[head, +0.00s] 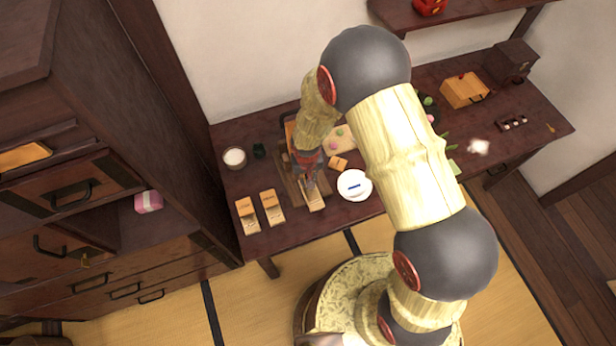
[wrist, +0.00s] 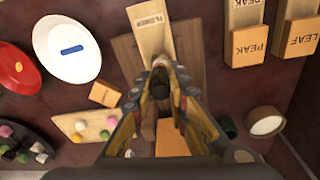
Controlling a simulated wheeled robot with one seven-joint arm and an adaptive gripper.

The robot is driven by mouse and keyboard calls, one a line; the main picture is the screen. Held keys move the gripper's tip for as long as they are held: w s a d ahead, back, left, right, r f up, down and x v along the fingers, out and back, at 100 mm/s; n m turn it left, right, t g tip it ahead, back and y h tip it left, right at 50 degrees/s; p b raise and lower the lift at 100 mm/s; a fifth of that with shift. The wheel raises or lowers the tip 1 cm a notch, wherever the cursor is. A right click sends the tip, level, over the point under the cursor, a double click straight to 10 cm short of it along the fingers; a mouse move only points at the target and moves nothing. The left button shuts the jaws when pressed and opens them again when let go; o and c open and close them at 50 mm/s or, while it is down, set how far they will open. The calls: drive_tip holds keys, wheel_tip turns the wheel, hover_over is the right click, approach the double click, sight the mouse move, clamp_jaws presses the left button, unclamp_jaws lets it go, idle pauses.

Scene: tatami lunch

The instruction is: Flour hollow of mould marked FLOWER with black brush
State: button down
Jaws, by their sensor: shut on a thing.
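The mould marked FLOWER (wrist: 152,36) is a pale wooden block on a dark board, at the top middle of the wrist view. It also shows in the head view (head: 314,199). My gripper (wrist: 160,76) is shut on a dark-handled brush (wrist: 159,90), seen nearly end-on. The brush's tip is at the near end of the FLOWER mould; I cannot tell whether it touches. The hollow is not clearly visible. In the head view my gripper (head: 309,180) is just above the mould, and the brush is too small to make out.
Moulds marked PEAK (wrist: 249,46) and LEAF (wrist: 298,40) lie beside it. A round tub with white contents (head: 235,157) stands at the table's left. A white plate with a blue mark (wrist: 68,50), a red dish (wrist: 16,68) and coloured sweets (wrist: 82,126) are near.

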drive_tip(key=shift+f+b, duration=0.5)
drive_tip(key=shift+f, duration=0.05)
drive_tip(key=shift+d, duration=0.2)
idle(0.4)
drive_tip(key=shift+a+b, duration=0.4)
drive_tip(key=shift+w+d, duration=0.15)
drive_tip(key=shift+w, duration=0.05)
drive_tip(key=shift+s+d, duration=0.1)
drive_tip(key=shift+s, duration=0.3)
idle(0.4)
drive_tip(key=shift+w+d+b, duration=0.15)
drive_tip(key=shift+w+b, duration=0.05)
drive_tip(key=shift+b, duration=0.1)
drive_tip(key=shift+s+a, duration=0.1)
drive_tip(key=shift+a, duration=0.3)
drive_tip(key=shift+w+d, duration=0.15)
drive_tip(key=shift+w, duration=0.15)
drive_tip(key=shift+s+d+b, duration=0.1)
drive_tip(key=shift+s+b, duration=0.3)
drive_tip(key=shift+b, duration=0.05)
